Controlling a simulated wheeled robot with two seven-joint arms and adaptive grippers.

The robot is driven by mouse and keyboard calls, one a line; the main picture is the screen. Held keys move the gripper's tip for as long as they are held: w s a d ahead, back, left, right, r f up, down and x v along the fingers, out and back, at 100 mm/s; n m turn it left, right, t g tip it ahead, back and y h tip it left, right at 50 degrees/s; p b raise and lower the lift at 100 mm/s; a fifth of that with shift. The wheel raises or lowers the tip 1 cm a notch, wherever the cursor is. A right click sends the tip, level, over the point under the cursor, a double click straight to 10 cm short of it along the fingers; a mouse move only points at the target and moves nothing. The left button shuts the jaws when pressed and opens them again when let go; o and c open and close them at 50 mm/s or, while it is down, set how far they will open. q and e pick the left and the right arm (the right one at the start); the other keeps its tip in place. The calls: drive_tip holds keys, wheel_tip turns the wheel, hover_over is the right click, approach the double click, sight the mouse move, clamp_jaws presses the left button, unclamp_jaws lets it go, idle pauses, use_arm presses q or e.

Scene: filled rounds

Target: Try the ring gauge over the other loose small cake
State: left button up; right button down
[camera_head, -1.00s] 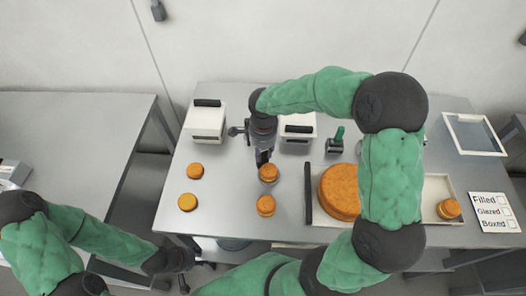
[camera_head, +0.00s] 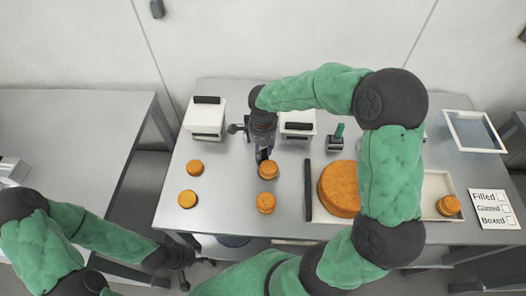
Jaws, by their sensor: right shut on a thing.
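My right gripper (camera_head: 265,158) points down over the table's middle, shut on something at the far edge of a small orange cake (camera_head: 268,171). The held thing is mostly hidden; I cannot tell whether a ring gauge is around this cake. Another small cake (camera_head: 266,203) stands just nearer. Two more small round pieces, one orange (camera_head: 195,168) and one more yellow (camera_head: 187,199), lie to the left. A further small cake (camera_head: 449,205) sits at the right end of a tray (camera_head: 432,190). My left gripper (camera_head: 197,273) is open and empty by the table's front left edge.
A large round cake (camera_head: 338,188) is partly behind my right arm. A dark bar (camera_head: 308,190) lies at the tray's left. A checklist card (camera_head: 492,209) and a clear-topped frame (camera_head: 475,131) are at right.

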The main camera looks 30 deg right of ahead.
drive_tip(key=shift+r, duration=0.2)
drive_tip(key=shift+r+p, duration=3.1)
drive_tip(key=shift+r, duration=1.7)
